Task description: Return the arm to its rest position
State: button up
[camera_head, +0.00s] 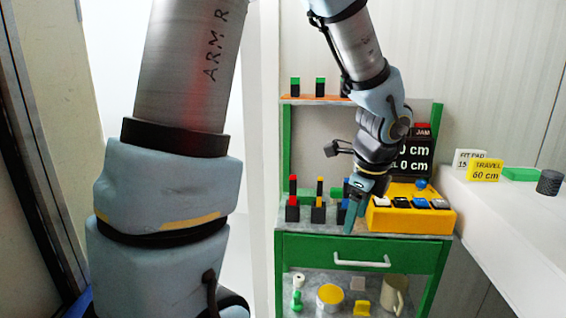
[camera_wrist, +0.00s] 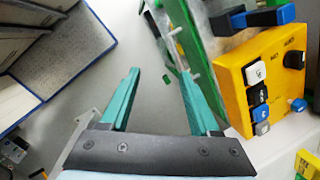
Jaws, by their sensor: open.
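My arm comes down from the top of the head view, and its forearm bends toward the green workbench (camera_head: 300,248). My gripper (camera_head: 353,218) points down at the front edge of the bench top, just left of the yellow control box (camera_head: 412,214). In the wrist view my gripper (camera_wrist: 160,85) has its two teal fingers spread apart, with nothing between them but grey floor further off. The yellow control box (camera_wrist: 240,85) shows to the right of the fingers there. I cannot tell whether the fingers touch the bench.
Block stacks (camera_head: 292,205) stand on the bench left of my gripper. A white drawer handle (camera_head: 362,261) juts out below. A white counter (camera_head: 500,215) with a yellow TRAVEL sign (camera_head: 485,171) is at right. Open floor (camera_wrist: 130,50) lies beyond the fingers in the wrist view.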

jog(key=s+a+f+n, duration=0.1)
jog(key=a+n, duration=1)
jog(key=n, duration=0.1)
jog(key=s+a+f+n+g, duration=0.1)
jog(key=a+f+n, duration=0.1)
jog(key=a+n, duration=0.9)
jog(key=shift+s+n+h, duration=0.15)
jog(key=shift+n+h, duration=0.15)
jog(key=shift+n, duration=0.6)
